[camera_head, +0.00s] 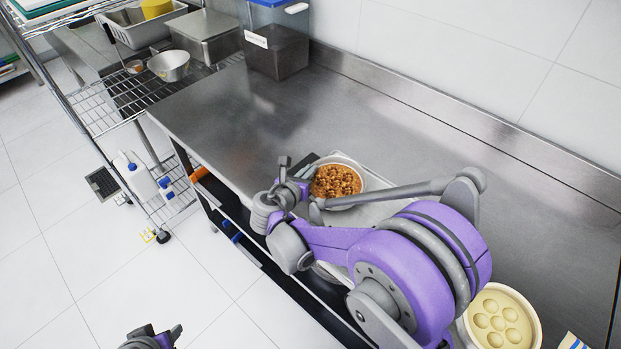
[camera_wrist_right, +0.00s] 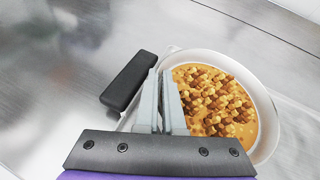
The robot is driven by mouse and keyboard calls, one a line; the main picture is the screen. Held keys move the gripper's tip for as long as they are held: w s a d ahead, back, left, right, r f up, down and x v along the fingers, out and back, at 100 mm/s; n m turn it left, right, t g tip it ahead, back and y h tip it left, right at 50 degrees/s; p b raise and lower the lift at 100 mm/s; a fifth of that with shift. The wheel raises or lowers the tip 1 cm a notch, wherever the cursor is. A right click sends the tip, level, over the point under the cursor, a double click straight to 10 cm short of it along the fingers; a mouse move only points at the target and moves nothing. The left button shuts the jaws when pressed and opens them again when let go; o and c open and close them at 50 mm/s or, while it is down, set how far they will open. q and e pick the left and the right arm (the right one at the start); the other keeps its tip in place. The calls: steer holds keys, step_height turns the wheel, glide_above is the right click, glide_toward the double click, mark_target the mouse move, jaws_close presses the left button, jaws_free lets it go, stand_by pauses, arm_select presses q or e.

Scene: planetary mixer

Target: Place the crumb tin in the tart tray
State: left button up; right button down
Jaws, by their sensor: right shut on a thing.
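The crumb tin (camera_head: 338,181) is a round, pale-rimmed tin full of brown crumbs. It also shows in the right wrist view (camera_wrist_right: 262,105). My right gripper (camera_head: 293,186) is shut on the tin's left edge; in the right wrist view its grey fingers (camera_wrist_right: 160,100) lie close together there. A flat grey tray (camera_head: 372,212), which looks like the tart tray, lies on the steel table under and beside the tin, partly hidden by my right arm. I cannot tell whether the tin touches it. My left gripper (camera_head: 155,338) is cut off at the bottom edge; its jaws are unclear.
A black handle (camera_wrist_right: 128,82) lies left of the fingers. A cream bowl (camera_head: 500,318) with round lumps stands at the lower right. A blue-lidded container (camera_head: 277,48) stands at the back left. The steel table (camera_head: 235,115) between is clear. A wire shelf (camera_head: 100,118) stands left.

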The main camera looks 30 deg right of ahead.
steer(key=shift+f, duration=1.35)
steer(key=shift+f, duration=0.2)
steer(key=c, duration=1.3)
jaws_free()
steer(key=shift+c, duration=0.2)
steer(key=shift+r, duration=0.15)
steer(key=shift+a+r, duration=0.15)
steer(key=shift+r, duration=0.05)
steer(key=v, duration=1)
steer(key=shift+s+a+b, duration=0.25)
steer(key=shift+s+b, duration=0.05)
steer(key=shift+s+a+r, duration=0.3)
steer(key=shift+s, duration=0.05)
